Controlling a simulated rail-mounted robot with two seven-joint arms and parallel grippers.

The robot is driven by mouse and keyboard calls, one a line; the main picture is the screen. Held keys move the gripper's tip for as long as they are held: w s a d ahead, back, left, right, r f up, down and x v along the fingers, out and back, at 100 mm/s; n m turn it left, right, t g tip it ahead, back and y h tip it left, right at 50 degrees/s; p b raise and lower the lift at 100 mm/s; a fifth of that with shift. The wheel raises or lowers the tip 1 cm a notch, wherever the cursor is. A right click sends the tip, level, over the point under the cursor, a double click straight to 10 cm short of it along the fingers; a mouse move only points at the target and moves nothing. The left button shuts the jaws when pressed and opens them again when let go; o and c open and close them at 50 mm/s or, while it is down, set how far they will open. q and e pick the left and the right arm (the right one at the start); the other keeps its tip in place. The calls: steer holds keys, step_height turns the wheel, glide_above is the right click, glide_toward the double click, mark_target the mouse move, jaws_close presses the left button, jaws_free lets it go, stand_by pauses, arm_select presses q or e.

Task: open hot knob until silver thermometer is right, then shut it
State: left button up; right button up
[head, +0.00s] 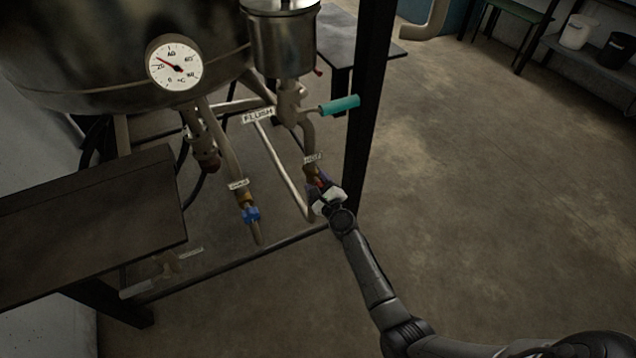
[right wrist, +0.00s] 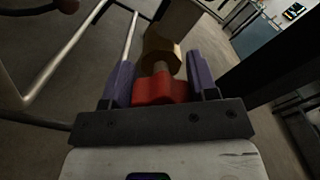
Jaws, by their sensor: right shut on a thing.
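The silver thermometer (head: 174,62) is a round white dial with a pale rim on the dark tank. Its red needle points up and left, between the 20 and 40 marks. The red hot knob (right wrist: 160,91) sits on a brass valve (right wrist: 161,50) under the HOT tag (head: 312,158). My right gripper (head: 322,188) is shut on the hot knob, with a purple finger on each side of it in the right wrist view (right wrist: 158,78). In the head view the gripper mostly hides the knob. My left gripper is not in view.
A blue knob (head: 251,215) is on the pipe to the left. A black post (head: 368,110) rises close behind my right gripper. A dark tabletop (head: 90,225) is at left; the right floor is clear.

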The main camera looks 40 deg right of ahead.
steer(key=n, duration=0.3)
steer(key=shift+n+p, duration=0.3)
steer(key=shift+n, duration=0.1)
steer(key=n+p, duration=0.1)
steer(key=n, duration=0.2)
steer(key=shift+n, duration=0.3)
steer(key=n+p, duration=0.1)
steer(key=n, duration=0.1)
steer(key=n+p, duration=0.1)
steer(key=n, duration=0.2)
steer(key=n+p, duration=0.2)
steer(key=n, duration=0.1)
steer(key=shift+f, duration=0.25)
steer(key=shift+n, duration=0.5)
steer(key=o, duration=0.9)
steer(key=shift+f, duration=0.1)
steer(key=shift+s+a, duration=0.1)
